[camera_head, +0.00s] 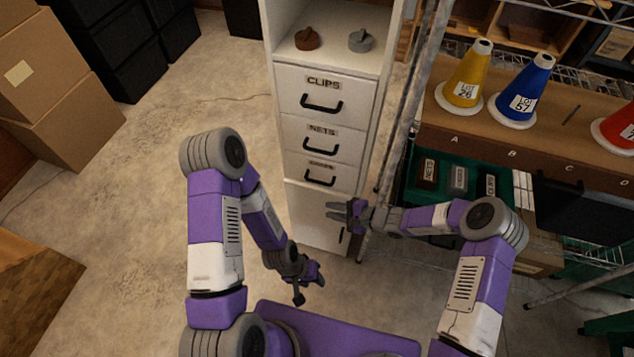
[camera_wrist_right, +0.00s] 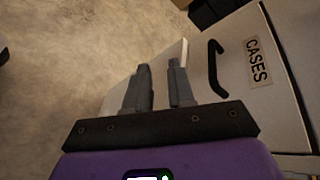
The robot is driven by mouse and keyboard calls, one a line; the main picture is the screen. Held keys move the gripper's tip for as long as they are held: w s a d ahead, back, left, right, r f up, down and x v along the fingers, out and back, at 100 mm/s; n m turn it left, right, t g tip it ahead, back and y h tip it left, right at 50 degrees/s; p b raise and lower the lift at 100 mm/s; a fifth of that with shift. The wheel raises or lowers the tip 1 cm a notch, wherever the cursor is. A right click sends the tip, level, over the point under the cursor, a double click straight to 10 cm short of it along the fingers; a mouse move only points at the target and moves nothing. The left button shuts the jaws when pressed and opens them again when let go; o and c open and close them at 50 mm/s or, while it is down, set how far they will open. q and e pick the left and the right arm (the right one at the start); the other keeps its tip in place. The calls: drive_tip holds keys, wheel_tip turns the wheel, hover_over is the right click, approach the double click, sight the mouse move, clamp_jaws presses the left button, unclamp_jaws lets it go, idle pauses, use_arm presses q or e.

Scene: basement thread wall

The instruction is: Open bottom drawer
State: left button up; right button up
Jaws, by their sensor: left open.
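The white cabinet has a bottom drawer (camera_head: 318,172) with a dark curved handle (camera_head: 319,179) below the NETS drawer. In the right wrist view the drawer front (camera_wrist_right: 285,110) carries a CASES label (camera_wrist_right: 257,62), with its handle (camera_wrist_right: 213,68) beside it. I cannot tell whether this drawer is fully closed. My right gripper (camera_head: 330,211) is open and empty, in front of the cabinet below that handle. Its fingers show with a gap between them in the right wrist view (camera_wrist_right: 162,74), apart from the handle. My left gripper (camera_head: 311,288) is open and empty, low over the floor.
Above are the NETS drawer (camera_head: 322,141) and CLIPS drawer (camera_head: 323,97). A lower door (camera_head: 310,225) is under the bottom drawer. A metal rack with a wooden shelf (camera_head: 470,140) and coloured cones stands close on the right.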

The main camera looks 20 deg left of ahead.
sight(320, 183)
drive_tip(key=w+a+r+m+t+y, duration=0.1)
drive_tip(key=w+r+t, duration=0.2)
drive_tip(key=w, duration=0.3)
drive_tip(key=x, duration=0.2)
drive_tip(key=b+x, duration=0.1)
drive_tip(key=x, duration=0.1)
drive_tip(key=b+x, duration=0.1)
drive_tip(key=x, duration=0.2)
drive_tip(key=shift+s+a+r, duration=0.1)
drive_tip(key=shift+s+a, duration=0.2)
clamp_jaws()
